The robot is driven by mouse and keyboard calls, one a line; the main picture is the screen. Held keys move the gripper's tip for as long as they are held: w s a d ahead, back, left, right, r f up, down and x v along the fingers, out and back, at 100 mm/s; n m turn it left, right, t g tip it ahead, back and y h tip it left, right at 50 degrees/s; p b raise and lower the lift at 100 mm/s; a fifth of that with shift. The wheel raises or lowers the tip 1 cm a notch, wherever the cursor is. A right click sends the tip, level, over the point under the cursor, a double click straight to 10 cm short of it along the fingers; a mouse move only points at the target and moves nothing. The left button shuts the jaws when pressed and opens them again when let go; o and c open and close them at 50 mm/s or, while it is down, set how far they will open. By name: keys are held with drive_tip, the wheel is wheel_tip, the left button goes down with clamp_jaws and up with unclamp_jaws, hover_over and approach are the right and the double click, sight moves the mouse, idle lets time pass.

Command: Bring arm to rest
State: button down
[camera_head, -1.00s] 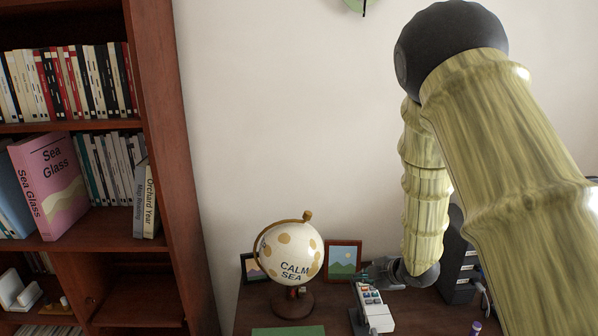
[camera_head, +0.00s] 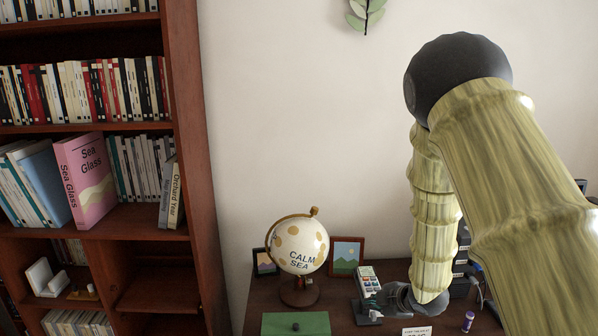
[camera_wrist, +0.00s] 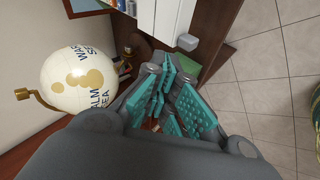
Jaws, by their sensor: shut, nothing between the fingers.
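My gripper (camera_wrist: 178,105) fills the middle of the wrist view, its teal-padded fingers shut and empty. In the head view my gripper (camera_head: 378,298) is small and partly hidden, low over the right part of the dark wooden desk (camera_head: 245,318). It is close to a pale upright device with coloured keys (camera_head: 367,279); I cannot tell whether they touch. My bamboo-patterned arm reaches down from the right, bent at a dark round elbow. No object is held.
A white globe (camera_head: 300,247) on a stand is left of my gripper; it also shows close in the wrist view (camera_wrist: 78,82). A bookcase (camera_head: 190,150) stands left.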

drive_tip(key=s+f+m+g+h, duration=0.25)
drive_tip(key=s+f+m, duration=0.75)
drive_tip(key=s+f, duration=1.05)
drive_tip(key=s+f+m+g, duration=0.2)
drive_tip(key=s+f+m, duration=0.2)
drive_tip(key=s, duration=0.8)
drive_tip(key=s+d+f+m+g+h+b, duration=0.1)
drive_tip(key=s+f+m+g, duration=0.2)
drive_tip(key=s, duration=1)
drive_tip(key=shift+d+f+m+b, duration=0.3)
drive_tip(key=shift+f+m, duration=0.1)
drive_tip(key=shift+m, duration=0.2)
drive_tip(key=shift+h, duration=0.25)
